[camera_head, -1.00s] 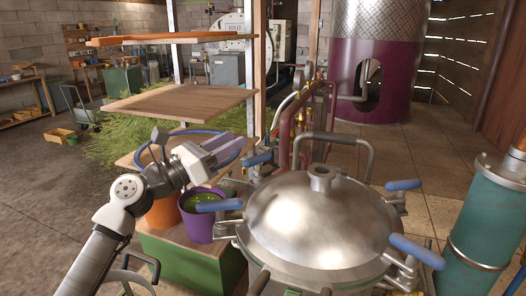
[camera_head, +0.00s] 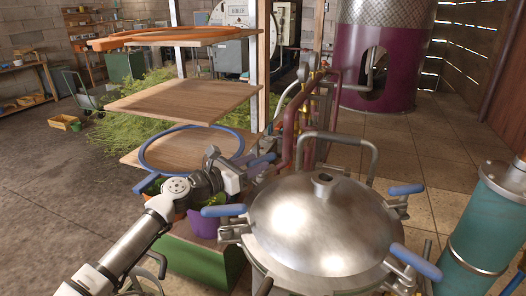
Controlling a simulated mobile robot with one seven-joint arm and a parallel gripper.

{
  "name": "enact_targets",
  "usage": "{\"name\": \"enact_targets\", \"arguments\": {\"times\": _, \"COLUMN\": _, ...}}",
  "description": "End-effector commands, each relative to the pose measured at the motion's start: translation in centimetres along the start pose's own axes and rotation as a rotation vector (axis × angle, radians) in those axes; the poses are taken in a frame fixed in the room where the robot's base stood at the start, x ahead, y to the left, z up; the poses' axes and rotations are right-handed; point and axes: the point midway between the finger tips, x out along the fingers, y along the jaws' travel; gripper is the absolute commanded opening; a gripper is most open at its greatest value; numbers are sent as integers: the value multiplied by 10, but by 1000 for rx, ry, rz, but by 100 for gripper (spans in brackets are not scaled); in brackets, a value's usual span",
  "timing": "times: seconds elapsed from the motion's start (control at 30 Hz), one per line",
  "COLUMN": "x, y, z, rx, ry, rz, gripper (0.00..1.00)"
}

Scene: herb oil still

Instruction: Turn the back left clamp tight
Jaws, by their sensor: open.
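The steel still lid (camera_head: 318,235) is domed, with a bail handle over its back and blue-handled clamps around its rim. The back left clamp (camera_head: 262,160) shows its blue handle at the lid's back left, partly crowded by my gripper. My gripper (camera_head: 253,171) is open, just left of and against or very near that handle. Its fingers are small and overlap the clamp, so I cannot tell whether they straddle the handle. The front left clamp (camera_head: 223,210) points left, below my gripper. The back right clamp (camera_head: 406,190) and front right clamp (camera_head: 416,262) stand clear of it.
Wooden shelves (camera_head: 185,100) stand behind my arm, with a blue hoop (camera_head: 165,172) on the lowest. A purple bucket (camera_head: 205,224) sits under my wrist on a green crate (camera_head: 195,262). Dark red pipes (camera_head: 292,130) rise behind the clamp. A teal cylinder (camera_head: 483,225) stands at right.

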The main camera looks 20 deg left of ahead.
Motion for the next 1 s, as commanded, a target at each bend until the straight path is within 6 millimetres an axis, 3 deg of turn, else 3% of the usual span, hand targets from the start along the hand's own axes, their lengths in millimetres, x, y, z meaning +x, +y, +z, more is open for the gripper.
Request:
{"name": "enact_targets", "arguments": {"times": 0.2, "x": 28, "y": 0, "z": 2, "rx": -2, "ry": 0, "rz": 0, "gripper": 42}}
{"name": "enact_targets", "arguments": {"times": 0.6, "x": 35, "y": 0, "z": -1, "rx": -1, "ry": 0, "rz": 1, "gripper": 42}}
{"name": "enact_targets", "arguments": {"times": 0.9, "x": 35, "y": 0, "z": 0, "rx": -1, "ry": 0, "rz": 1, "gripper": 3}}
{"name": "enact_targets", "arguments": {"times": 1.0, "x": 35, "y": 0, "z": -1, "rx": -1, "ry": 0, "rz": 1, "gripper": 0}}
